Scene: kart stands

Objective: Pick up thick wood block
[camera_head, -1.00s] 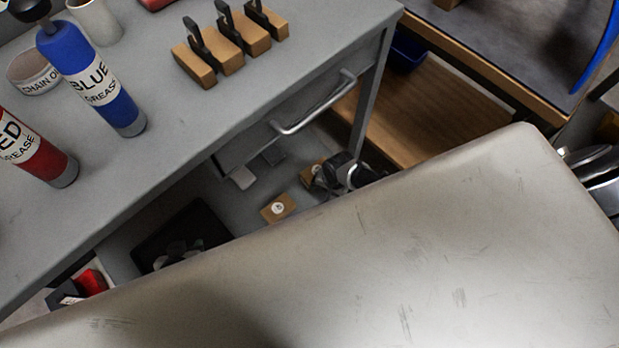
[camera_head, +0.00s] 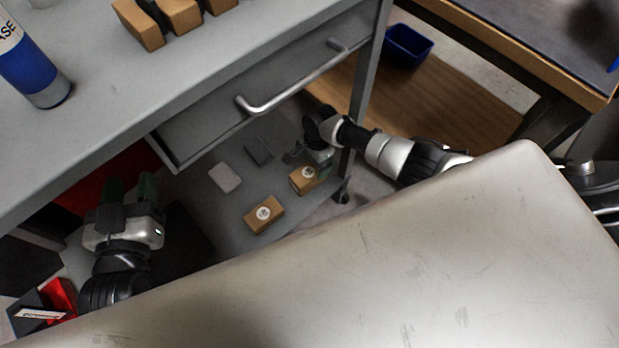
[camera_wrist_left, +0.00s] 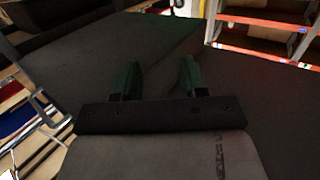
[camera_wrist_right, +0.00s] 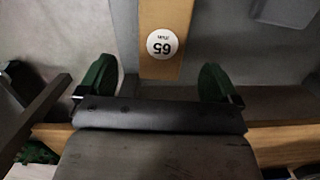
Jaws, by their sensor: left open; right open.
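Two wood blocks with round white labels lie on the grey lower shelf: a front block (camera_head: 258,222) and a rear block (camera_head: 300,186). I cannot tell from the head view which is thicker. My right gripper (camera_head: 297,153) is open, low beside the rear block. In the right wrist view a wood block (camera_wrist_right: 163,68) labelled 65 lies ahead, between the lines of the open, empty fingers (camera_wrist_right: 159,85). My left gripper (camera_head: 130,187) is open and empty at the left, away from the blocks; its fingers (camera_wrist_left: 160,78) show apart in the left wrist view.
A light grey pad (camera_head: 225,177) and a dark grey piece (camera_head: 259,151) lie on the shelf behind the blocks. The drawer with its handle (camera_head: 290,88) and the tabletop (camera_head: 130,100) overhang the shelf. A table leg (camera_head: 366,90) stands near my right arm.

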